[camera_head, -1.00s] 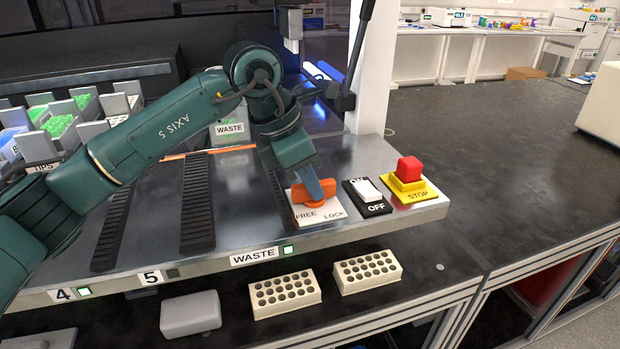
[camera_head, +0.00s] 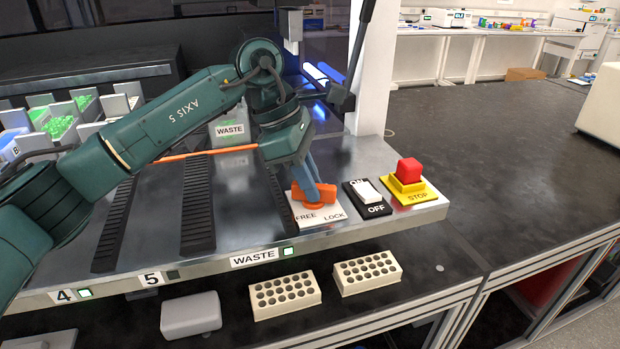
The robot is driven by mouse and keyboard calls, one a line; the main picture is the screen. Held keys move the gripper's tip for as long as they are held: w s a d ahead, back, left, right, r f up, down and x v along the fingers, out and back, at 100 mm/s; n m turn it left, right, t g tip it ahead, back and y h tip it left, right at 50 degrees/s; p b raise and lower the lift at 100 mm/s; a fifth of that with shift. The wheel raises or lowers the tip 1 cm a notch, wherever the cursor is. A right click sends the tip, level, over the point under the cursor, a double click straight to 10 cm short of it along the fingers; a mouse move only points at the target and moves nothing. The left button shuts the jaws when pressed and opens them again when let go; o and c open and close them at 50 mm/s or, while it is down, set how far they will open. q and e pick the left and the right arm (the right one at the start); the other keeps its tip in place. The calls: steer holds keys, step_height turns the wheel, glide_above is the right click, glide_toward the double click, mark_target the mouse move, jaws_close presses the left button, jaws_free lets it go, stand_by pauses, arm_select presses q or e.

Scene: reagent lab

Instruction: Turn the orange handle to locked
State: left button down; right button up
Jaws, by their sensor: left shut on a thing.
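The orange handle (camera_head: 318,204) sits on a white plate (camera_head: 334,220) lettered FREE at left and LOCK at right, near the front edge of the metal deck. My left gripper (camera_head: 313,186) comes down from above with its blue-grey fingers shut on the orange handle. The fingers and wrist hide part of the handle, so I cannot tell exactly which label it points to. My right gripper is not in view.
Right of the plate are a white ON/OFF rocker switch (camera_head: 367,191) and a red stop button (camera_head: 409,170) on a yellow base. Dark rails (camera_head: 197,205) lie left of it. Two perforated cream blocks (camera_head: 285,294) sit below the deck's front edge. The dark bench at right is mostly clear.

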arm_select(q)
steer(key=m+g, duration=0.1)
steer(key=m, duration=0.1)
steer(key=m+g+y+p, duration=0.1)
steer(key=m, duration=0.2)
steer(key=shift+w+r+m, duration=0.15)
steer(key=shift+m, duration=0.15)
steer(key=m+p, duration=0.1)
steer(key=m, duration=0.1)
steer(key=m+g+y, duration=0.1)
steer(key=m, duration=0.2)
steer(key=shift+d+y+p, duration=0.15)
steer(key=shift+y+p, duration=0.15)
steer(key=shift+p, duration=0.05)
steer(key=shift+w+m, duration=0.1)
steer(key=shift+m, duration=0.6)
steer(key=shift+y, duration=0.3)
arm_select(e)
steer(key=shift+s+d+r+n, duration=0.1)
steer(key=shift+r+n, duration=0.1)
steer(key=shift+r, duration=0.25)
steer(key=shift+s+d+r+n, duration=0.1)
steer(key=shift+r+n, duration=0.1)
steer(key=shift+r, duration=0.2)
arm_select(q)
steer(key=shift+m, duration=0.3)
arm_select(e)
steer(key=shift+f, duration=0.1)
